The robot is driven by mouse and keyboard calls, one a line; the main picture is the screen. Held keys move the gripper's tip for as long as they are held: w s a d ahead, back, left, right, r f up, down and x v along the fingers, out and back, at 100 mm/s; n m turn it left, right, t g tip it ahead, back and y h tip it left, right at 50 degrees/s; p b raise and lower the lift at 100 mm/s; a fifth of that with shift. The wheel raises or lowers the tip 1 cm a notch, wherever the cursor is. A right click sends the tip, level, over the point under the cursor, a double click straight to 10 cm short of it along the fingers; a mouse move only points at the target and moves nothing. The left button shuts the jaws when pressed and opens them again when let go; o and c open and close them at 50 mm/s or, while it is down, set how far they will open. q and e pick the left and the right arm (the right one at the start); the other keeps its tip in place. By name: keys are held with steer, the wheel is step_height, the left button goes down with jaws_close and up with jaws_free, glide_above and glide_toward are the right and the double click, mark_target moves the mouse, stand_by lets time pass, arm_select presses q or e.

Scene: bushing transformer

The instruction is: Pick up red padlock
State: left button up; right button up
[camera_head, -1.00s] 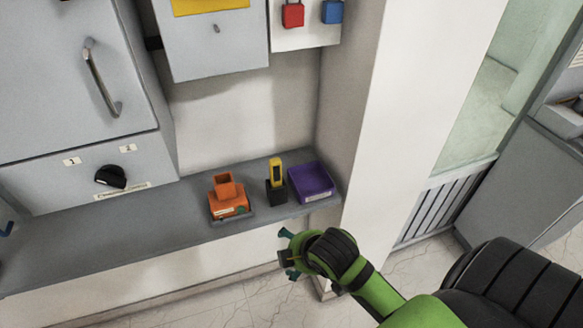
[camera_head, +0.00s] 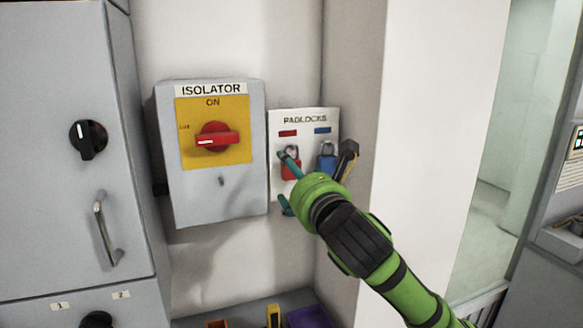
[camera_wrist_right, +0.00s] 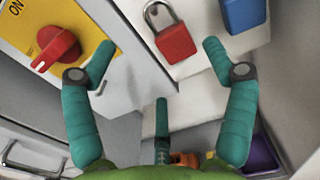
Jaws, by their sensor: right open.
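The red padlock (camera_head: 291,168) hangs on the white padlocks board (camera_head: 304,120), under a red label. My right gripper (camera_head: 287,180) is in front of the board, and one teal finger overlaps the padlock in the head view. In the right wrist view the red padlock (camera_wrist_right: 175,42) lies ahead of my right gripper (camera_wrist_right: 160,75), near the top, between the directions of the two spread fingers. The gripper is open and empty, and the padlock appears apart from the fingers. My left gripper is not in view.
A blue padlock (camera_head: 326,160) hangs just right of the red one. The isolator box (camera_head: 212,190) with a red switch (camera_head: 217,139) is to the left. A wall corner is close on the right. A purple tray (camera_head: 307,316) sits on the shelf below.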

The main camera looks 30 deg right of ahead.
steer(key=p+x, duration=0.1)
steer(key=x, duration=0.3)
steer(key=p+x, duration=0.1)
steer(key=x, duration=0.1)
steer(key=shift+d+r+p, duration=0.15)
steer(key=shift+d+p, duration=0.1)
steer(key=shift+p, duration=0.1)
steer(key=c, duration=1.4)
